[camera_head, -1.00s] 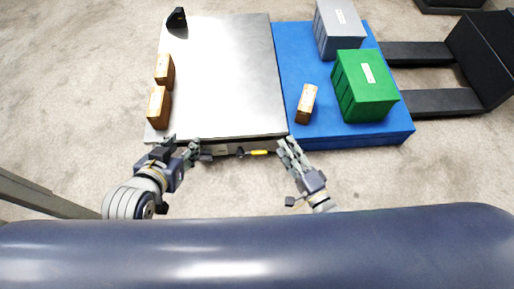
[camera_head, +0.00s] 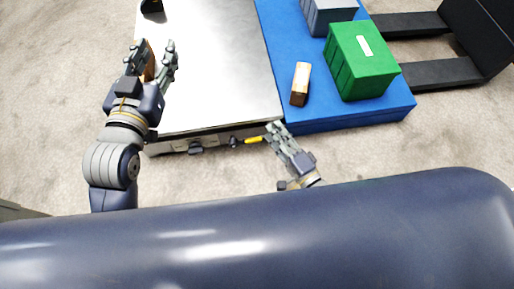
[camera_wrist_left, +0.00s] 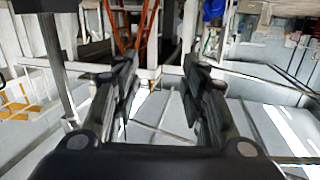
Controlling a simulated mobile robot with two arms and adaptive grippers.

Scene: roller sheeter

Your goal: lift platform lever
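The lever (camera_head: 252,140) has a yellow grip and lies level along the front edge of the metal platform (camera_head: 215,75). My right gripper (camera_head: 272,132) is at the lever's right end, its fingers at or very near the yellow tip. Whether they touch or close on it cannot be told. My left gripper (camera_head: 153,53) is open above the platform's left side, its fingers apart on either side of a brown block as seen from the head. In the left wrist view, the left gripper (camera_wrist_left: 157,75) also shows open, with nothing visible between its fingers.
A blue platform (camera_head: 280,60) adjoins on the right, carrying a green crate (camera_head: 362,65), a grey crate (camera_head: 330,15) and a brown block (camera_head: 300,84). Black forks (camera_head: 435,74) lie further right. The carpet in front is partly hidden by my body.

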